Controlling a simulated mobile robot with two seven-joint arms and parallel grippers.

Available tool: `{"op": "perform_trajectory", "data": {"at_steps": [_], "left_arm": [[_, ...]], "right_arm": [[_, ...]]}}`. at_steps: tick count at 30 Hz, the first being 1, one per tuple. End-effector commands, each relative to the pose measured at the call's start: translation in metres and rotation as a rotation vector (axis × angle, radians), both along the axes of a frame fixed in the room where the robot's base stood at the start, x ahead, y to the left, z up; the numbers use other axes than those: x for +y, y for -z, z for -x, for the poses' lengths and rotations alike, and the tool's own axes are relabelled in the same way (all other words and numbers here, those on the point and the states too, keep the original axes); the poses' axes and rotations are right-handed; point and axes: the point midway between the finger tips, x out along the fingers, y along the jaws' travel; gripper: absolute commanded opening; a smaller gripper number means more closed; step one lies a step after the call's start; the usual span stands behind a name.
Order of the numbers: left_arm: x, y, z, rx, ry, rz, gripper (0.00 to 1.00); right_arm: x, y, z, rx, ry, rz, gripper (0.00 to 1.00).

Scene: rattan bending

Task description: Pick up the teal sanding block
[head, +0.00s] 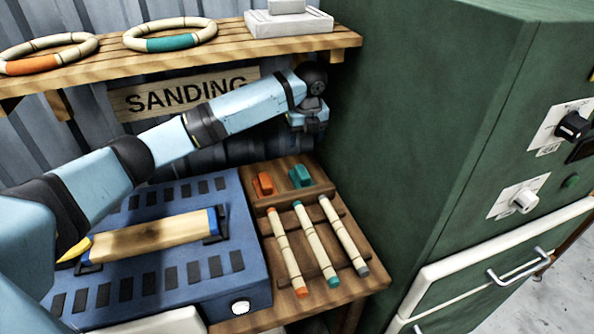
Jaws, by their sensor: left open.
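The teal sanding block (301,176) lies on the wooden rack (329,192) at the back, to the right of an orange block (263,184). My left arm reaches in from the left, and my left gripper (312,130) hangs above and just behind the teal block in the picture, apart from it. The gripper is open and its jaws look empty, though the fingers are small and partly dark. My right gripper is not in view.
Several rattan rods with coloured ends, one a teal-tipped rod (314,243), lie across the rack's front. A blue sanding table (240,210) stands to the left. A green cabinet (425,110) rises close on the right. A wooden shelf (200,58) with rings (170,43) hangs above.

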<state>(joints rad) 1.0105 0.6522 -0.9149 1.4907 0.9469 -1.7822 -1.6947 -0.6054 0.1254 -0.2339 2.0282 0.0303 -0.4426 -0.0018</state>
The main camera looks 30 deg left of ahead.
Motion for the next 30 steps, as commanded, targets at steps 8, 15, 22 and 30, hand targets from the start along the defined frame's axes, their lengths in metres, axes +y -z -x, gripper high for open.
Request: {"op": "perform_trajectory", "data": {"at_steps": [8,15,22,30], "left_arm": [[0.004,0.035,-0.002,0.006,0.000,-0.001,0.62],[0.008,0.076,-0.007,0.003,0.001,0.000,0.62],[0.009,0.089,-0.008,0.002,0.001,-0.001,0.62],[0.009,0.125,-0.010,0.003,0.001,-0.001,0.62]], "right_arm": [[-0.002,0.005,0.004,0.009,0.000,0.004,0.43],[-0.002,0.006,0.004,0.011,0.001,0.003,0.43],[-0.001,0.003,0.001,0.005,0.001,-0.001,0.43],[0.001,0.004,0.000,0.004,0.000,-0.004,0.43]]}}
